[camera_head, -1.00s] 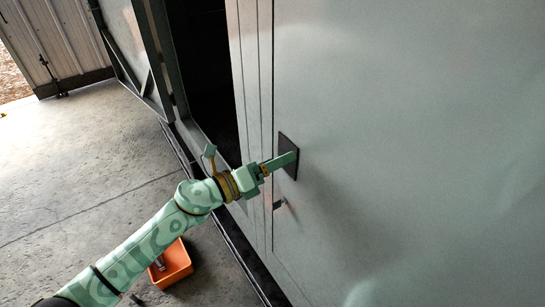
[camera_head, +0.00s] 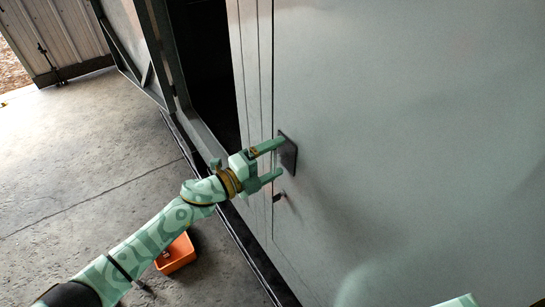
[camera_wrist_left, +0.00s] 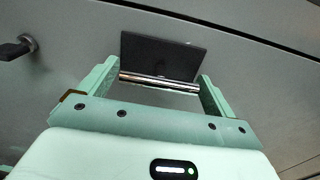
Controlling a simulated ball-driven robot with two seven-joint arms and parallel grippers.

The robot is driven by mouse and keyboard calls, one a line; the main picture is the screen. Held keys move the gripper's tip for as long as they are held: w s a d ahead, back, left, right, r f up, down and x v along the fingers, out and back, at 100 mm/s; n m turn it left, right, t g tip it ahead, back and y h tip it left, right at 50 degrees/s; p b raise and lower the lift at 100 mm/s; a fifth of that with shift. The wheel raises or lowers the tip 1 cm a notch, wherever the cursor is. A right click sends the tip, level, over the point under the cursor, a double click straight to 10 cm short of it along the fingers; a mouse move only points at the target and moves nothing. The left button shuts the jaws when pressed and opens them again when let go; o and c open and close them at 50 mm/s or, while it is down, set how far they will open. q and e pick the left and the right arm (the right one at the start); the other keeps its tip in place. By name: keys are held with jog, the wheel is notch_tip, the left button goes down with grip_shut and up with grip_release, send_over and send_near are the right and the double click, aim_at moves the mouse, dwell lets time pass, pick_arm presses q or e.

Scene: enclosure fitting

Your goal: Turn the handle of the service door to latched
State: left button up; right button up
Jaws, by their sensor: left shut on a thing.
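The service door (camera_head: 400,130) is a large flat grey panel on the right of the head view. A dark square plate (camera_head: 289,155) is set in it near its left edge; it also shows in the left wrist view (camera_wrist_left: 160,52). The handle, a shiny metal bar (camera_wrist_left: 158,80), lies across in front of the plate between my fingers in the left wrist view. My left gripper (camera_head: 281,158) is shut on this bar, with one finger at each end. In the head view the fingers sit one above the other, and the bar cannot be made out there.
A small dark knob (camera_head: 279,197) sticks out of the door just below the plate. A dark opening (camera_head: 205,75) in a metal frame lies left of the door. An orange bin (camera_head: 177,255) stands on the concrete floor below my arm. The floor further left is mostly clear.

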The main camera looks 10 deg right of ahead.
dwell(0.5)
pick_arm(q)
jog(key=o, duration=0.5)
jog(key=shift+o, duration=1)
jog(key=shift+d, duration=0.1)
jog(key=b+v, duration=0.2)
jog(key=v, duration=1.4)
jog(key=shift+f+n, duration=0.1)
jog(key=shift+n, duration=0.2)
